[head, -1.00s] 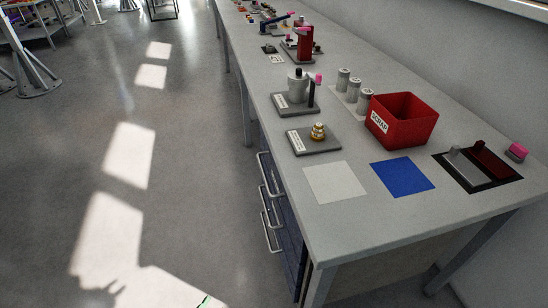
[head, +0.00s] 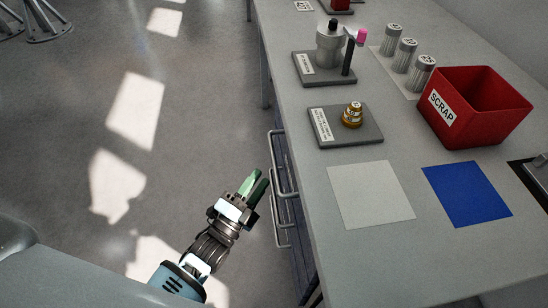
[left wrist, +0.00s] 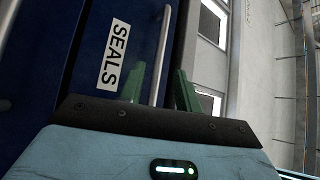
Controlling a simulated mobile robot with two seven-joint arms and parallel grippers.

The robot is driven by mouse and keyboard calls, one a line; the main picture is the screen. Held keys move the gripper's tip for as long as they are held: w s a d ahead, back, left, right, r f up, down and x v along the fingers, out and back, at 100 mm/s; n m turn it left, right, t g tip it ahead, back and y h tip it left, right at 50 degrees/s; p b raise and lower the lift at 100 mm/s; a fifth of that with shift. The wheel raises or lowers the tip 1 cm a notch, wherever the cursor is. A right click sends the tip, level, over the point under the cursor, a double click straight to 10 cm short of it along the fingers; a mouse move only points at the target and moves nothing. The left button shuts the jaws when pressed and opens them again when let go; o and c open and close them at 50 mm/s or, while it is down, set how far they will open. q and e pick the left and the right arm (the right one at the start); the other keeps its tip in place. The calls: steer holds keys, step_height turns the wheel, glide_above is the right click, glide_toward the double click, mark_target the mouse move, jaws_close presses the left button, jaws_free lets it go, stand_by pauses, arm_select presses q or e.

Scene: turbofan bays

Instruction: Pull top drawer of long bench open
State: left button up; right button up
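The long bench (head: 375,260) has a stack of dark blue drawers (head: 291,208) under its near end, with silver bar handles on the front. The top handle (head: 283,170) shows just under the bench edge. In the left wrist view a blue drawer front (left wrist: 75,75) carries a white "SEALS" label (left wrist: 113,55) beside a silver handle (left wrist: 161,55). My left gripper (head: 256,184) is open, its green fingers pointing at the drawer fronts. In the left wrist view, the handle lies between the fingertips (left wrist: 160,85); contact cannot be told. The drawers look shut. My right gripper is out of view.
On the bench top are a red SCRAP bin (head: 473,110), a white square (head: 371,194), a blue square (head: 466,193), a grey plate with a brass part (head: 352,115) and several grey canisters (head: 404,55). The floor left of the drawers is clear.

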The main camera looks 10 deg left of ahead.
mark_target(273, 159)
arm_select(q)
steer(key=x, duration=0.7)
steer(key=shift+w+f, duration=0.1)
steer(key=shift+w, duration=0.05)
jaws_close()
